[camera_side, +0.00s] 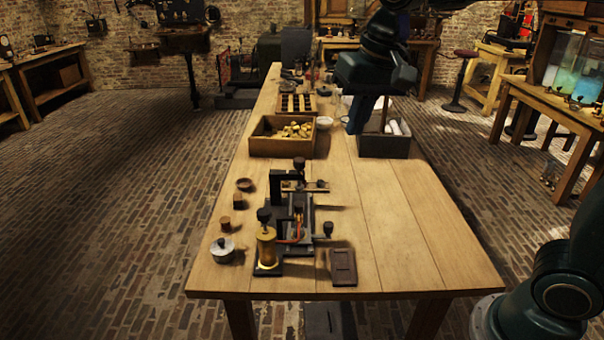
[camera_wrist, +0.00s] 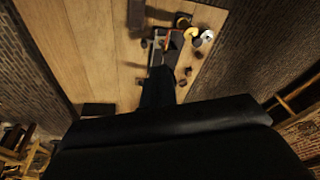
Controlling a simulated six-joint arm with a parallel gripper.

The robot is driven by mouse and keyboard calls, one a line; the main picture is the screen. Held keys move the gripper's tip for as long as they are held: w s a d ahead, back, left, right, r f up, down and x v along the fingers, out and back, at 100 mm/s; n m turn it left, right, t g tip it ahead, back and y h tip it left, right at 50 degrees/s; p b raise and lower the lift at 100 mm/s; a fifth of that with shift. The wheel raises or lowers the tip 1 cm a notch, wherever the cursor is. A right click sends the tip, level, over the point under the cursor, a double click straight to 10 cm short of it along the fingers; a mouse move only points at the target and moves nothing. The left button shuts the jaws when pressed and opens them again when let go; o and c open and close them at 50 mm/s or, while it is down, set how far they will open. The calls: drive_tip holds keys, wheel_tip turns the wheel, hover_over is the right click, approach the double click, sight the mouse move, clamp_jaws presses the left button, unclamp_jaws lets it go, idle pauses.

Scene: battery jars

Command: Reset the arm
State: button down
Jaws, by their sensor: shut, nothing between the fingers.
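My gripper (camera_side: 358,122) hangs from the dark arm at the top of the side view, fingers pointing down. It is over the right half of the wooden table (camera_side: 395,215), in front of the grey bin's left part in the picture. The fingers are closed together and hold nothing. In the wrist view the dark fingers (camera_wrist: 160,85) point toward the table, with the black housing filling the lower part. A black apparatus (camera_side: 298,218) with a brass cylinder (camera_side: 267,248) stands on the near part of the table, apart from my gripper.
A wooden crate (camera_side: 254,145) holds several brass-coloured pieces. The grey bin (camera_side: 385,147) contains white rolls. A slotted wooden rack (camera_side: 296,104) stands behind the crate. A lidded pot (camera_side: 222,251), small wooden pieces and a dark plate (camera_side: 343,267) lie near the apparatus. The table's right front is clear.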

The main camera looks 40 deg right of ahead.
drive_tip(key=s+d+f+n+t, duration=0.1)
drive_tip(key=s+d+f+n, duration=0.1)
drive_tip(key=s, duration=0.7)
drive_tip(key=s+d+f+n+t, duration=0.1)
drive_tip(key=s+d+f+n, duration=0.1)
drive_tip(key=s, duration=0.6)
drive_tip(key=shift+s+f+t, duration=0.35)
drive_tip(key=shift+f+t, duration=0.05)
drive_tip(key=shift+f, duration=0.3)
